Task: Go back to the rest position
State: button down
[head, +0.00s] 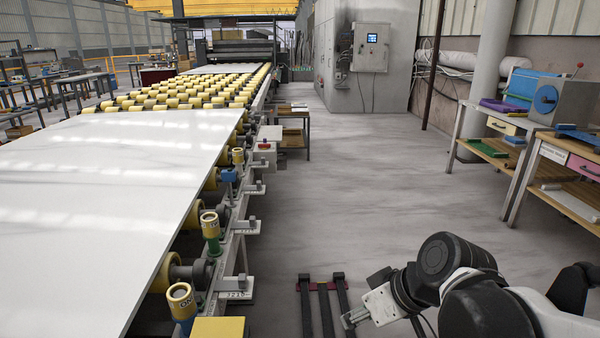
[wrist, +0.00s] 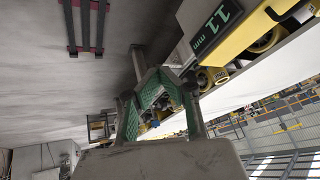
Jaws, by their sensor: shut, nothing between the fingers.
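My gripper (wrist: 154,78) shows in the wrist view, its green-padded fingers converging at the tips. It is shut with nothing between the fingers. The large white stone slab (head: 100,180) lies flat on the roller conveyor at the left, apart from my arm. The slab (wrist: 275,95) also shows as a pale surface at the right of the wrist view.
A rack of dark bars with red ends (head: 322,288) sits low, left of my arm, also at the wrist view's top (wrist: 85,22). Yellow rollers (head: 180,92) line the conveyor. Workbenches (head: 540,150) stand at the right. The middle floor (head: 370,180) is clear.

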jog(key=s+d+r+m+t+h+p, duration=0.3)
jog(key=s+d+r+m+h, duration=0.2)
jog(key=d+r, duration=0.3)
jog(key=shift+d+r+m, duration=0.15)
jog(key=shift+d+m, duration=0.65)
jog(key=shift+d, duration=0.35)
jog(key=shift+w, duration=0.15)
